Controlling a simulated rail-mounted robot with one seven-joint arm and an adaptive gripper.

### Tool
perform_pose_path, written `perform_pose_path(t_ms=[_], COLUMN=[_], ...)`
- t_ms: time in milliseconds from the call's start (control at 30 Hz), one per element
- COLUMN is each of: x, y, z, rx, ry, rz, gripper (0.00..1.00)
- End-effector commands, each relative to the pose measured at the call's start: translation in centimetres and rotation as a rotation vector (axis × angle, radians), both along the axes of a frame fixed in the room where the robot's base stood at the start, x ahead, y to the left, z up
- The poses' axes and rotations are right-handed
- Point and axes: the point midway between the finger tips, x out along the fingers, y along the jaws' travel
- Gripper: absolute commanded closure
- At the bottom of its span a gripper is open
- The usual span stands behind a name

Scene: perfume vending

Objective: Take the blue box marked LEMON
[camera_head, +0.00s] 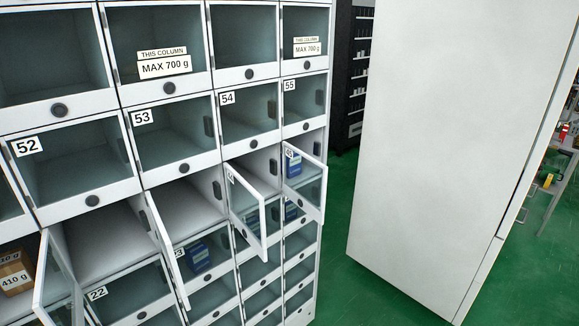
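A blue box (294,163) sits in the upper right compartment below number 55, seen partly behind its open glass door. Another blue box (198,257) stands in a lower compartment, behind glass. More blue boxes show dimly behind glass near the open doors, such as one blue box (291,211) at the right. The print on all of them is too small to read, so I cannot tell which is marked LEMON. My gripper is not in view.
Four glass doors stand open: a far left door (42,282), a second door (168,258), a third door (246,208) and a right door (318,188). A brown box (14,272) marked 410 g is at lower left. A large white panel (450,130) fills the right.

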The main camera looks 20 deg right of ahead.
Motion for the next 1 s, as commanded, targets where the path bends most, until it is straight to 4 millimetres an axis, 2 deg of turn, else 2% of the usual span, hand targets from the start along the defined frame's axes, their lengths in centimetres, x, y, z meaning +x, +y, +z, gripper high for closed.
perform_pose_path(t_ms=[300, 367, 867, 1000], x=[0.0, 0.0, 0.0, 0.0], y=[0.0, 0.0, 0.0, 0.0], z=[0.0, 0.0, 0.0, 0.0], rx=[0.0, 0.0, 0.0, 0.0], ry=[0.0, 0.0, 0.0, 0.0], rz=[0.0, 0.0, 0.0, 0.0], gripper=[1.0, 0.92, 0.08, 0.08])
